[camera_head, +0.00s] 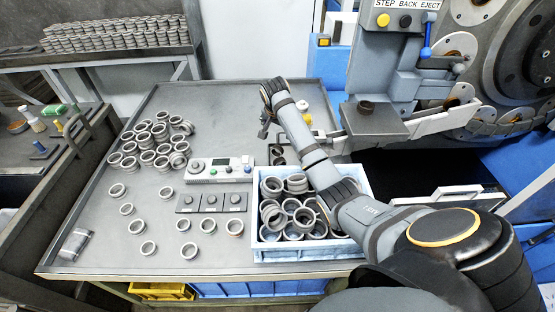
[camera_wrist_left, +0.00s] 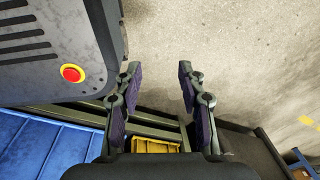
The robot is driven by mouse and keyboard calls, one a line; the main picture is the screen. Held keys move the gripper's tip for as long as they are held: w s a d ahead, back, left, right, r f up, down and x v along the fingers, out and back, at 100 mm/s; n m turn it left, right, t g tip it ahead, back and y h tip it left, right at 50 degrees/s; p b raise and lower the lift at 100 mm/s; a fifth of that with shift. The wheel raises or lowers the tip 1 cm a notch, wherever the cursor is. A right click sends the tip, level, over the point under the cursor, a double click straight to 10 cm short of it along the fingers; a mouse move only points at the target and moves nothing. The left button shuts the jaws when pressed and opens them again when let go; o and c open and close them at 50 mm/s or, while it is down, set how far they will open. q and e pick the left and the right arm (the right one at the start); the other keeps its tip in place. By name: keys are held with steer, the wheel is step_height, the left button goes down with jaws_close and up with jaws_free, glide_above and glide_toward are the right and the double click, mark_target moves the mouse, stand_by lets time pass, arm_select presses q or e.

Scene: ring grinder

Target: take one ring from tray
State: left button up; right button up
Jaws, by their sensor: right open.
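The light blue tray (camera_head: 312,251) stands at the front right of the grey table and holds many metal rings (camera_head: 291,233), piled loosely. My right arm passes over the tray's right side. My right gripper (camera_head: 264,129) is open, above the table beyond the tray and slightly left of it. It is small and seen from the side, with no ring visible in it. My left gripper (camera_wrist_left: 158,75) is open and empty in the left wrist view, above the floor. It does not show in the head view.
Many loose rings (camera_head: 152,145) lie on the table's left part. A control box (camera_head: 219,170) and three small square fixtures (camera_head: 211,201) sit left of the tray. The grinder (camera_head: 380,75) stands at the back right.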

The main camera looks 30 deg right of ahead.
steer(key=b, duration=0.4)
glide_toward(277, 148)
steer(key=s+f, duration=0.1)
steer(key=x, duration=0.5)
steer(key=shift+w+a+f+b, duration=0.1)
steer(key=shift+f+b, duration=0.05)
steer(key=shift+b, duration=0.2)
steer(key=x, duration=0.2)
steer(key=b+x, duration=0.1)
steer(key=x, duration=0.2)
steer(key=shift+w, duration=0.4)
arm_select(q)
step_height(277, 148, down, 8)
steer(key=w, duration=0.1)
steer(key=shift+w+d, duration=0.4)
arm_select(e)
steer(key=shift+r, duration=0.2)
arm_select(q)
steer(key=shift+r, duration=0.1)
arm_select(e)
steer(key=shift+c, duration=0.4)
steer(key=c, duration=1.2)
steer(key=shift+c, duration=0.2)
